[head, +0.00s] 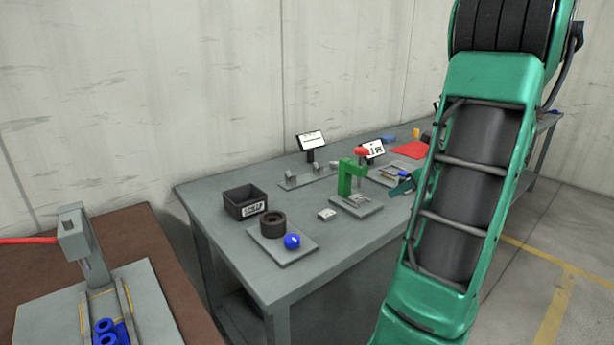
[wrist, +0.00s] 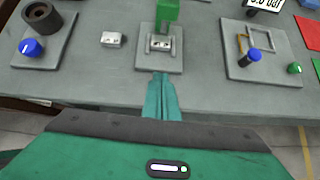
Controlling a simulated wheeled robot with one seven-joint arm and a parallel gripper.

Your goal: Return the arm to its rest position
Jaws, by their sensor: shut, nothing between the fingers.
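My green arm (head: 465,180) fills the right of the head view and hides part of the table behind it. My gripper (wrist: 160,80) shows in the wrist view as two teal fingers shut together with nothing between them. I cannot tell the exact gap between the fingertips and the plate.
The grey table (head: 330,240) holds a black bin (head: 245,202), a dark ring (head: 273,225) and blue knob (head: 292,241) on a plate, a small grey block (head: 327,214), displays (head: 312,141) and a red mat (head: 410,150). A brown bench (head: 165,265) stands at left. Floor shows at right.

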